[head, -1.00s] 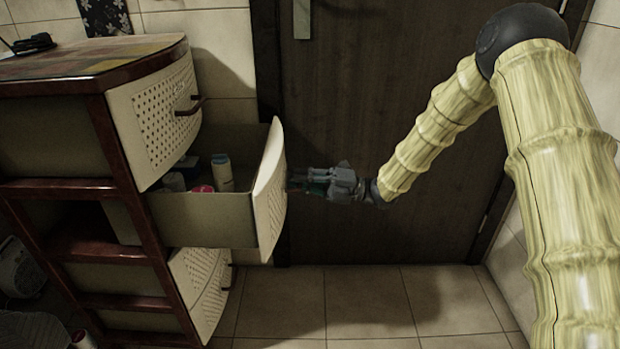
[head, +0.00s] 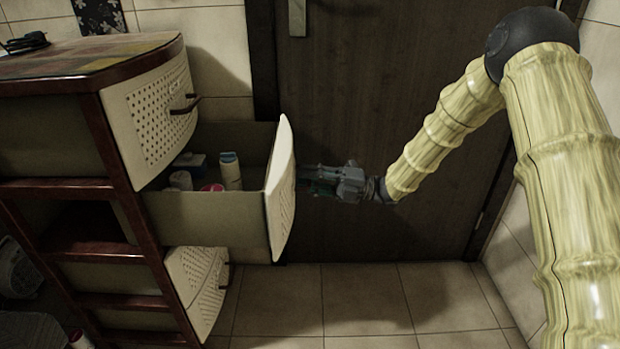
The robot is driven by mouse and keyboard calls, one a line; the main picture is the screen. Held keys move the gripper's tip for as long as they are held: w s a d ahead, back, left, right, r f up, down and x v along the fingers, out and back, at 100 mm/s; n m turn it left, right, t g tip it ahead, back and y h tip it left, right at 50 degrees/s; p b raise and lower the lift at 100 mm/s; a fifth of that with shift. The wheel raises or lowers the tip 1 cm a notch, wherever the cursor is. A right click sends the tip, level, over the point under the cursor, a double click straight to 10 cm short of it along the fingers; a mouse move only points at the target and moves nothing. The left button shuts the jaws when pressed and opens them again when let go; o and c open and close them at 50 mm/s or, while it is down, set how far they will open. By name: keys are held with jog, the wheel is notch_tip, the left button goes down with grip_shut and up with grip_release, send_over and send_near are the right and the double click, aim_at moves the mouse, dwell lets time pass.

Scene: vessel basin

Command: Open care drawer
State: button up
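The care drawer (head: 205,222) is the second drawer of the cabinet and stands pulled well out to the right. Its cream perforated front (head: 281,190) faces my arm. Inside it are an upright bottle with a blue cap (head: 230,172), a red-topped item (head: 212,187) and a few other small containers. My gripper (head: 308,187) is at the outer side of the drawer front, at handle height. The handle and the fingertips are hidden or too dark to make out, so I cannot tell whether the fingers are closed on the handle.
The cabinet (head: 75,188) has dark red wooden rails. The top drawer (head: 150,118) above is closed and has a brown handle. Lower drawers (head: 198,285) sit beneath. A dark door (head: 370,90) is behind my arm. The tiled floor (head: 360,300) in front is clear.

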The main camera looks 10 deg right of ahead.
jog(key=shift+d+r, duration=0.1)
jog(key=shift+d, duration=0.05)
jog(key=v, duration=1.1)
jog(key=shift+d, duration=0.4)
